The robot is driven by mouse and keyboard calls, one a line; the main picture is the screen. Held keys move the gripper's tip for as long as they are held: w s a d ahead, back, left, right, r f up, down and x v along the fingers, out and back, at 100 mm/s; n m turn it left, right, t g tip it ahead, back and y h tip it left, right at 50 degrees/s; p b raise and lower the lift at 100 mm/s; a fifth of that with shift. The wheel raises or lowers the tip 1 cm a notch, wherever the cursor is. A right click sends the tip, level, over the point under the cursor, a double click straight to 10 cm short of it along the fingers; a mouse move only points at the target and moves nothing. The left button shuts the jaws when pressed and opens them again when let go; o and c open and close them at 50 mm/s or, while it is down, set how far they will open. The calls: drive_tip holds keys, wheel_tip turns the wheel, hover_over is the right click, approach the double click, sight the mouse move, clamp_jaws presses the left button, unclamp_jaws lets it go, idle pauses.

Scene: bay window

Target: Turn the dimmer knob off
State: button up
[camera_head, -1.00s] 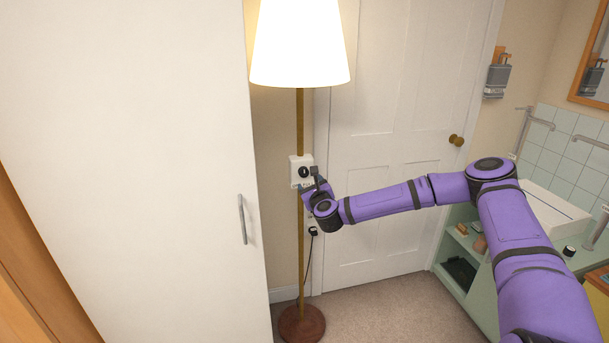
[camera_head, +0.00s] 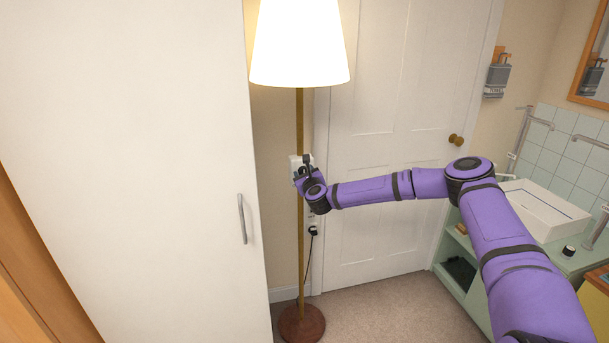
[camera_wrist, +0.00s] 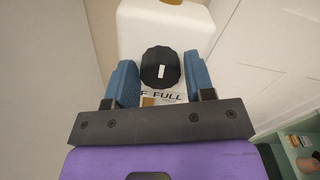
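The dimmer knob (camera_wrist: 160,68) is a black ridged dial with a white mark, on a white dimmer box (camera_wrist: 150,32). The word "FULL" and part of another label show below it in the wrist view. In the head view the dimmer box (camera_head: 294,160) sits on the lamp pole, and my gripper hides the knob. My gripper (camera_wrist: 160,82) is open, with one blue finger on each side of the knob. Small gaps seem to show between fingers and knob; contact is not clear. The floor lamp (camera_head: 300,45) has a bright, lit shade.
A tall white cabinet (camera_head: 130,170) with a metal handle stands close on the left. A white door (camera_head: 400,95) is behind the lamp. A basin (camera_head: 545,208) on a green unit is at the right. Open carpet (camera_head: 385,305) lies below my arm.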

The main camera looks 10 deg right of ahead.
drive_tip(key=c, duration=0.5)
drive_tip(key=shift+c, duration=0.2)
drive_tip(key=shift+n, duration=0.3)
drive_tip(key=n, duration=1.6)
drive_tip(key=n+h, duration=0.1)
drive_tip(key=n, duration=0.7)
drive_tip(key=shift+f, duration=0.25)
drive_tip(key=shift+n, duration=0.3)
drive_tip(key=o, duration=0.9)
